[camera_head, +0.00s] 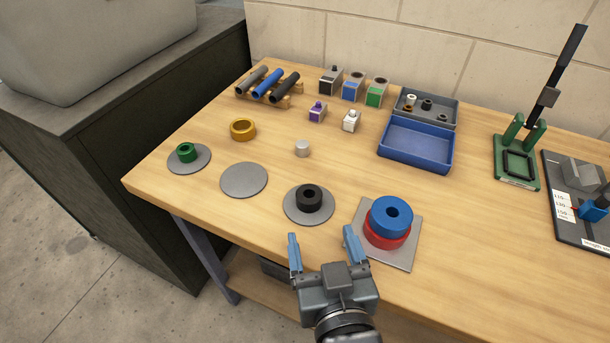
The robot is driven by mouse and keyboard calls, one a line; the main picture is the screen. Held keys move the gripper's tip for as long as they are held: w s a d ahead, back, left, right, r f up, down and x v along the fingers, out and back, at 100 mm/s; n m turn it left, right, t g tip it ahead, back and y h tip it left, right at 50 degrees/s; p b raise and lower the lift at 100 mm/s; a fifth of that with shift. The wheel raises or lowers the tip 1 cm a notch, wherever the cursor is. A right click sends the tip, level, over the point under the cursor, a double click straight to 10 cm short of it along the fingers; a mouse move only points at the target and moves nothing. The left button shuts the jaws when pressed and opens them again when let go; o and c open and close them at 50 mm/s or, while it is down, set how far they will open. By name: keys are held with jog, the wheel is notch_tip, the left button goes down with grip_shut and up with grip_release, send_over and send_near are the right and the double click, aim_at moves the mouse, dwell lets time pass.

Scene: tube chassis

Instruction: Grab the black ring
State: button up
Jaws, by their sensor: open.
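The black ring (308,199) sits upright with its hole facing up on a round grey plate (291,213) near the table's front edge. My gripper (322,243) is open, with two blue fingers spread apart and nothing visible between them. In the picture it lies just below the black ring, and the ring appears above the gap between the fingertips. The gripper's height over the table is hard to tell.
A blue ring (381,220) on a red ring (372,236) stands on a square grey plate (407,252), close to the right finger. A green ring (186,153), an empty round plate (244,180) and a yellow ring (243,129) are to the left. A blue tray (416,148) is farther back.

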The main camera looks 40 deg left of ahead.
aim_at(311, 206)
jog(key=shift+r+x, duration=0.2)
jog(key=shift+x, duration=1.75)
jog(key=shift+p+x, duration=0.6)
jog(key=shift+x, duration=1.7)
jog(key=shift+s+a, duration=0.1)
jog(key=shift+s, duration=0.05)
jog(key=shift+c, duration=0.4)
jog(key=shift+r, duration=0.1)
jog(key=c, duration=1.1)
jog(key=shift+r, duration=0.1)
